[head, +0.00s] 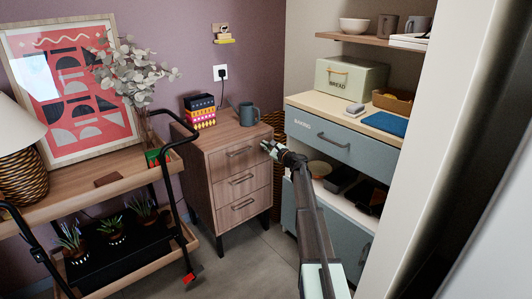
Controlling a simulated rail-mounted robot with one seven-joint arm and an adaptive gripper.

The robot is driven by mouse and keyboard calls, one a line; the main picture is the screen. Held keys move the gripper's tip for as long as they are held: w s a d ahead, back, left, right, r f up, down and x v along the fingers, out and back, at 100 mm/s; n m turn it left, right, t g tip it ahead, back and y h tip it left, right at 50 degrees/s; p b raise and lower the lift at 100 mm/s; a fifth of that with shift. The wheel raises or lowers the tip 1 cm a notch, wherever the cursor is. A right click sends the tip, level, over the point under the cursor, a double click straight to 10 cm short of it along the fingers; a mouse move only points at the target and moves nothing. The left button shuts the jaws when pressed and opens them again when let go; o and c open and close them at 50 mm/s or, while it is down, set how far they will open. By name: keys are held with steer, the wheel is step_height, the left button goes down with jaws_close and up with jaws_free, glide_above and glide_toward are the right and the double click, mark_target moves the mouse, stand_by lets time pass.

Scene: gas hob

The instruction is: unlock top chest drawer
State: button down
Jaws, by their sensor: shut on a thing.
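The wooden chest (196,158) stands against the back wall, with three drawers facing right and forward. Its top drawer (228,163) is closed and has a dark bar handle (239,152). My gripper (265,146) is at the upper right of the top drawer's front, to the right of the handle. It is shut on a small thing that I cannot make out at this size. No key or lock can be told apart, and my fingers cover that part of the drawer front. Whether the gripper touches the drawer is unclear.
On the chest stand a dark mug (248,115) and stacked colourful boxes (200,111). A blue-grey cabinet (325,146) is close on the right, with a bread box (350,78) on top. A wheeled wooden cart (85,188) with plants stands left. Floor (235,260) before the chest is clear.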

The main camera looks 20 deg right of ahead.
steer(key=n+b, duration=0.3)
steer(key=b, duration=0.1)
steer(key=n+b, duration=0.2)
steer(key=shift+f+n, duration=0.3)
steer(key=shift+f, duration=0.05)
steer(key=n+b, duration=0.4)
steer(key=shift+r+b, duration=0.1)
steer(key=shift+b, duration=0.2)
steer(key=shift+n, duration=0.4)
steer(key=shift+r+b, duration=0.15)
steer(key=shift+b, duration=0.15)
steer(key=c, duration=1.3)
jaws_free()
steer(key=shift+c, duration=0.2)
steer(key=shift+s, duration=0.15)
steer(key=v, duration=1.1)
steer(key=shift+s, duration=0.3)
